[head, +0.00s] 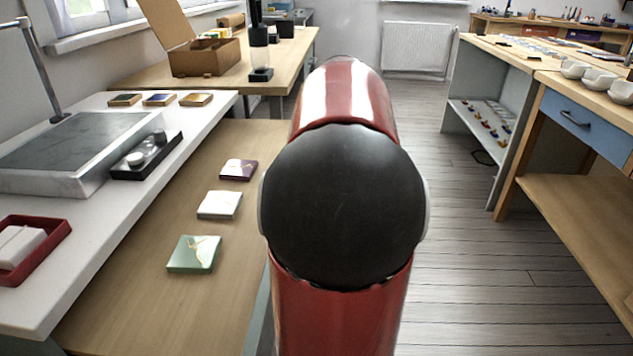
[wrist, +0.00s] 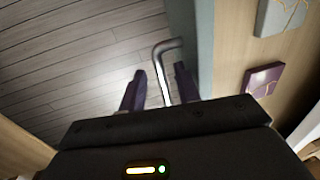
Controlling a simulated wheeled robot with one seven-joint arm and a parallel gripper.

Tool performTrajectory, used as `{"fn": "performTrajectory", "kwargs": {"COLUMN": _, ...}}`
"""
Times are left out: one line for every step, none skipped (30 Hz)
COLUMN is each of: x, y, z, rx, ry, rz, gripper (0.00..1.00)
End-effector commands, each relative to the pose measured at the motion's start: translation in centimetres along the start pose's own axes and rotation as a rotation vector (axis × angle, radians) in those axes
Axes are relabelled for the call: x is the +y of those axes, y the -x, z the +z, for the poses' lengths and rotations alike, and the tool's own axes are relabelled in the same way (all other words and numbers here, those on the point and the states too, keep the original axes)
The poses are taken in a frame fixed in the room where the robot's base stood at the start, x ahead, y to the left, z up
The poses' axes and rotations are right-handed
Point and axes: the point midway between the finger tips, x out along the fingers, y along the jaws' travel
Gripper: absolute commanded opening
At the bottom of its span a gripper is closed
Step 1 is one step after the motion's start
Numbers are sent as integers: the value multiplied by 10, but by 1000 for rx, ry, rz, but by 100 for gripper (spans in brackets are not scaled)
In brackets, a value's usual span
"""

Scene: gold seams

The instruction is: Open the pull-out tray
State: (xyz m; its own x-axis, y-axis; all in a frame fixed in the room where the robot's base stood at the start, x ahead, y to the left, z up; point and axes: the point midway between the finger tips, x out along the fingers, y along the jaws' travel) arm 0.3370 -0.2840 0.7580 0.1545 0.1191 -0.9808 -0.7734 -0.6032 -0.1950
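The pull-out tray (head: 150,255) is a flat wooden surface below the white bench top, with its wooden face showing to the right of the bench. A purple, a pale and a green tile with gold seams lie on it. In the wrist view, its grey front edge (wrist: 205,45) carries a bent metal bar handle (wrist: 161,66). My gripper (wrist: 160,82) is open, with its two dark fingers on either side of the handle and gaps visible. In the head view my red and black arm hides the gripper and handle.
The white bench (head: 95,225) holds a grey slab (head: 75,145), a black tray (head: 145,158) and a red box (head: 35,245). A wooden bench (head: 560,190) with a blue drawer (head: 585,122) stands right. The plank floor (head: 465,260) between is clear.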

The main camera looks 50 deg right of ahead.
Motion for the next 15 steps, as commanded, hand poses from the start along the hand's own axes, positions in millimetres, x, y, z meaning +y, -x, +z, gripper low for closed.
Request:
{"fn": "performTrajectory", "kwargs": {"x": 0, "y": 0, "z": 0, "rx": 0, "ry": 0, "rz": 0, "gripper": 33}}
{"fn": "performTrajectory", "kwargs": {"x": 0, "y": 1, "z": 0, "rx": 0, "ry": 0, "rz": 0, "gripper": 33}}
{"fn": "performTrajectory", "kwargs": {"x": 0, "y": 4, "z": 0, "rx": 0, "ry": 0, "rz": 0, "gripper": 33}}
{"fn": "performTrajectory", "kwargs": {"x": 0, "y": 7, "z": 0, "rx": 1, "ry": 0, "rz": 0, "gripper": 33}}
{"fn": "performTrajectory", "kwargs": {"x": 0, "y": 10, "z": 0, "rx": 1, "ry": 0, "rz": 0, "gripper": 33}}
{"fn": "performTrajectory", "kwargs": {"x": 0, "y": 16, "z": -1, "rx": 2, "ry": 0, "rz": 0, "gripper": 33}}
{"fn": "performTrajectory", "kwargs": {"x": 0, "y": 21, "z": -1, "rx": 3, "ry": 0, "rz": 0, "gripper": 33}}
{"fn": "performTrajectory", "kwargs": {"x": 0, "y": 26, "z": 0, "rx": 3, "ry": 0, "rz": 0, "gripper": 33}}
{"fn": "performTrajectory", "kwargs": {"x": 0, "y": 34, "z": -1, "rx": 3, "ry": 0, "rz": 0, "gripper": 33}}
{"fn": "performTrajectory", "kwargs": {"x": 0, "y": 39, "z": -1, "rx": 3, "ry": 0, "rz": 0, "gripper": 33}}
{"fn": "performTrajectory", "kwargs": {"x": 0, "y": 45, "z": -1, "rx": 3, "ry": 0, "rz": 0, "gripper": 33}}
{"fn": "performTrajectory", "kwargs": {"x": 0, "y": 51, "z": -1, "rx": 2, "ry": 0, "rz": 0, "gripper": 33}}
{"fn": "performTrajectory", "kwargs": {"x": 0, "y": 56, "z": -1, "rx": 3, "ry": 0, "rz": 0, "gripper": 33}}
{"fn": "performTrajectory", "kwargs": {"x": 0, "y": 60, "z": -1, "rx": 2, "ry": 0, "rz": 0, "gripper": 33}}
{"fn": "performTrajectory", "kwargs": {"x": 0, "y": 65, "z": -1, "rx": 2, "ry": 0, "rz": 0, "gripper": 33}}
